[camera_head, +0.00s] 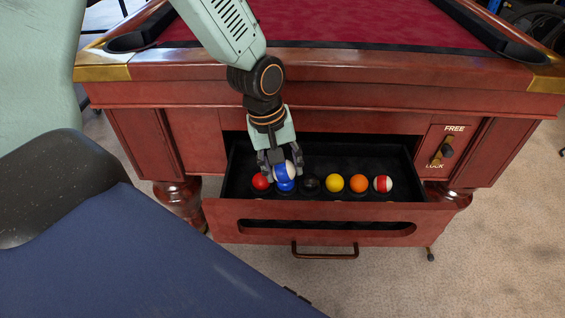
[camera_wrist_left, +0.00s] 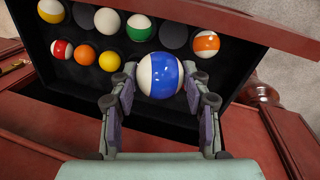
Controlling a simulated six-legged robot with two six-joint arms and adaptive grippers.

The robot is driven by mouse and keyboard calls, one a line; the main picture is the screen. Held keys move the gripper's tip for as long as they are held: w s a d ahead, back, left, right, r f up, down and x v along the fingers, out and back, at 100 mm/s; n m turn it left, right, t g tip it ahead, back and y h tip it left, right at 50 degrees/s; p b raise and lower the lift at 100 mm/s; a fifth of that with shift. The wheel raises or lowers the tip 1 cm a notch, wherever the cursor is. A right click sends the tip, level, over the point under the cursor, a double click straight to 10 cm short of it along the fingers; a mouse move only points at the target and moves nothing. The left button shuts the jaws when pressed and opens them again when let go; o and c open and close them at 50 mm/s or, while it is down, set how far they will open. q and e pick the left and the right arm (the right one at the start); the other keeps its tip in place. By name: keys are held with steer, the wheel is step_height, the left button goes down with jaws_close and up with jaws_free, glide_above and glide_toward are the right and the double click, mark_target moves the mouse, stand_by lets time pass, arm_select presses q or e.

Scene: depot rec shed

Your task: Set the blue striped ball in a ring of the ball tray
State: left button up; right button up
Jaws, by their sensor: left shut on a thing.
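The blue striped ball (camera_head: 287,170), white with a wide blue band, is held between the fingers of my left gripper (camera_head: 279,168). In the left wrist view the ball (camera_wrist_left: 160,75) sits between the two fingertips (camera_wrist_left: 161,88). It appears to be over the black ball tray (camera_head: 400,166) in the open drawer, partly covering a solid blue ball (camera_head: 286,186). The tray also shows in the left wrist view (camera_wrist_left: 62,84). Two dark, empty round places, one (camera_wrist_left: 83,14) and another (camera_wrist_left: 173,36), lie in its row by the drawer front. My right gripper is out of view.
One row holds red (camera_head: 261,181), black (camera_head: 311,184), yellow (camera_head: 334,183), orange (camera_head: 358,183) and red striped (camera_head: 383,184) balls. The wrist view shows green striped (camera_wrist_left: 139,28) and orange striped (camera_wrist_left: 206,43) balls by the drawer front (camera_head: 330,212). The pool table (camera_head: 330,62) stands above.

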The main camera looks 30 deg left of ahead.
arm_select(q)
steer(key=shift+f+b, duration=1.75)
steer(key=shift+f, duration=2.7)
steer(key=shift+f+b, duration=0.6)
steer(key=shift+f, duration=0.8)
steer(key=shift+f, duration=0.25)
steer(key=o, duration=1.3)
steer(key=r, duration=0.4)
steer(key=s+a+r, duration=0.1)
steer(key=r, duration=0.6)
steer(key=shift+s+a+r, duration=0.3)
steer(key=shift+r, duration=0.1)
